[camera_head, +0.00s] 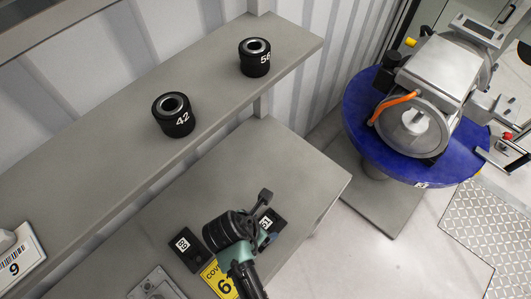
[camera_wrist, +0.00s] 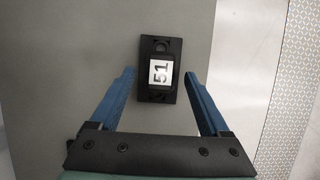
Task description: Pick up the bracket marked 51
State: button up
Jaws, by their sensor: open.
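The bracket marked 51 (camera_wrist: 158,89) is a small black block with a white label, lying on the grey lower shelf. In the wrist view it lies between and a little beyond my blue fingers, with a gap on each side. In the head view the bracket marked 51 (camera_head: 273,222) is partly hidden behind my gripper (camera_head: 262,205). My gripper (camera_wrist: 160,95) is open and empty, over the bracket. How high it is above the shelf is hard to tell.
A similar black bracket (camera_head: 187,247) and a yellow cover plate (camera_head: 218,281) lie left of my gripper. Cylinders marked 42 (camera_head: 174,115) and 56 (camera_head: 255,57) stand on the upper shelf (camera_head: 95,165). A blue round table (camera_head: 365,115) with a machine stands at right.

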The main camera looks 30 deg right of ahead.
aim_at(265, 225)
jog(key=x, duration=0.4)
jog(key=shift+c, duration=0.3)
grip_shut()
dwell(1.1)
